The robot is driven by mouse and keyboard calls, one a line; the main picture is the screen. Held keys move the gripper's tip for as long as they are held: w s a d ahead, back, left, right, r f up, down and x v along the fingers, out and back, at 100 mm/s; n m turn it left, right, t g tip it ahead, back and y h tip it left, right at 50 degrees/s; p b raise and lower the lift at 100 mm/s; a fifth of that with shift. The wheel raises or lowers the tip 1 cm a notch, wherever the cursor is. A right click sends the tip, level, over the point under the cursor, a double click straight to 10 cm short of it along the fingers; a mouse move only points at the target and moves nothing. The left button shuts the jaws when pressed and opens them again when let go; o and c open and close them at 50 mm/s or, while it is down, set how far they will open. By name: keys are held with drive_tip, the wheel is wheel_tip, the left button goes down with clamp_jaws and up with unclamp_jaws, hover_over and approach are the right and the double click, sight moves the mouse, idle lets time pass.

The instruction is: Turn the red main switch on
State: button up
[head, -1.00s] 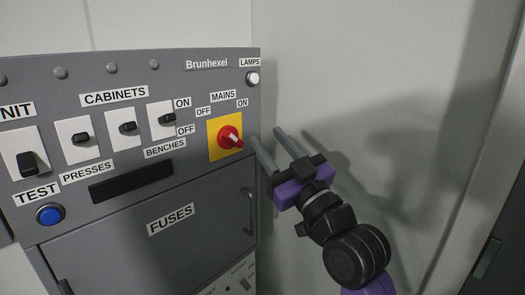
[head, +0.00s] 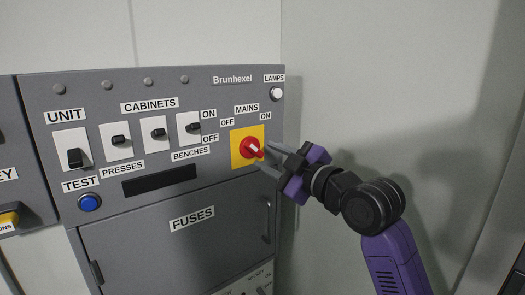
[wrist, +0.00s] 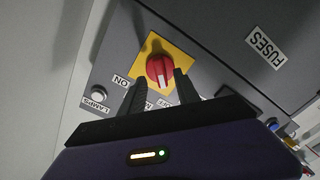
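The red main switch (head: 251,148) is a rotary knob on a yellow plate (head: 237,136) under the MAINS label. OFF is marked at its upper left and ON at its upper right. In the head view its grip juts toward the lower right; I cannot tell its exact setting. My gripper (head: 272,159) is open close in front of the switch, at its right in the head view. In the wrist view the red knob (wrist: 160,70) shows between and just beyond the two dark fingertips (wrist: 160,87). Contact cannot be made out.
The grey Brunhexel panel carries several black toggles (head: 158,132), a blue TEST button (head: 89,203) and a white lamp (head: 276,93). Below is the FUSES door (head: 150,240) with a handle (head: 267,220). A bare pale wall (head: 390,90) stands to the right.

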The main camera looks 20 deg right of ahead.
sight(258, 152)
drive_tip(key=shift+p+x, duration=0.3)
drive_tip(key=shift+x, duration=1.45)
clamp_jaws()
